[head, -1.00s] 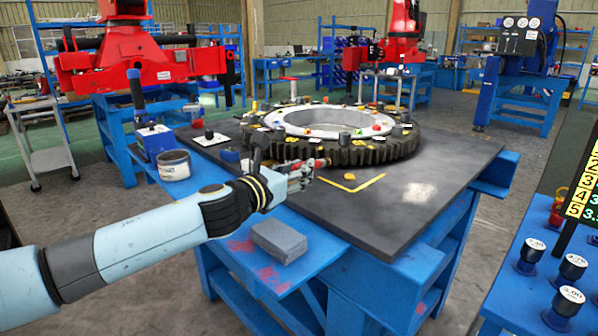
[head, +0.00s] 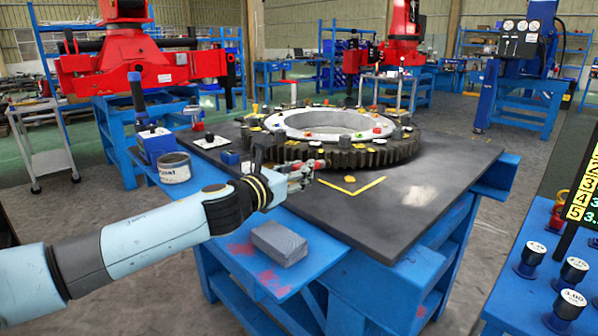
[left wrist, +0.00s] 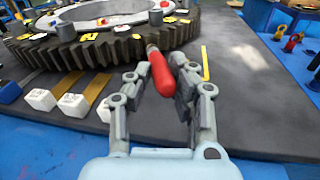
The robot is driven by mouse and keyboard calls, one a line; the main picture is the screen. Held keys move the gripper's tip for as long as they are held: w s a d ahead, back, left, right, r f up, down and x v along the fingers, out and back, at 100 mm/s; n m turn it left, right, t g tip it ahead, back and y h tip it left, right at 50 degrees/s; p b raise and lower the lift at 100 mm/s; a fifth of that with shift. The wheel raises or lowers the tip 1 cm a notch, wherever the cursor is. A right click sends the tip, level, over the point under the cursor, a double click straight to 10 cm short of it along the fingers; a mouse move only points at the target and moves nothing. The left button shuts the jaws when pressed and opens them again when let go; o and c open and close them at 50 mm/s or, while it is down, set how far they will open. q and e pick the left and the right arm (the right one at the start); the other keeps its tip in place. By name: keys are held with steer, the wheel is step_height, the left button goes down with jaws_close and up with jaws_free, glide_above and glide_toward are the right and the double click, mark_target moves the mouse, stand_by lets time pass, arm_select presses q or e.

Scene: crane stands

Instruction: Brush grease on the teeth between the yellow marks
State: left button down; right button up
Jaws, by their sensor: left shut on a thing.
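A large dark toothed gear ring (head: 378,156) with a pale inner ring lies flat on the dark table; its teeth also show in the left wrist view (left wrist: 110,52). Small yellow marks (left wrist: 88,37) and (left wrist: 170,19) sit on the gear's upper face above the teeth. My left gripper (head: 308,172) is at the gear's near left side. In the left wrist view it is shut on a red handle (left wrist: 161,74), whose far end points toward the teeth. I cannot make out bristles or grease, nor whether the tool touches the teeth. My right gripper is not in view.
A tin (head: 174,168) stands on the blue side shelf at left, and a grey block (head: 279,242) lies nearer. White blocks (left wrist: 73,105) sit on the table left of the gripper. A yellow corner line (head: 352,190) marks the tabletop. The table's right part is clear.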

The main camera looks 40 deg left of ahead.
arm_select(q)
steer(key=shift+w+a, duration=0.7)
stand_by(0.3)
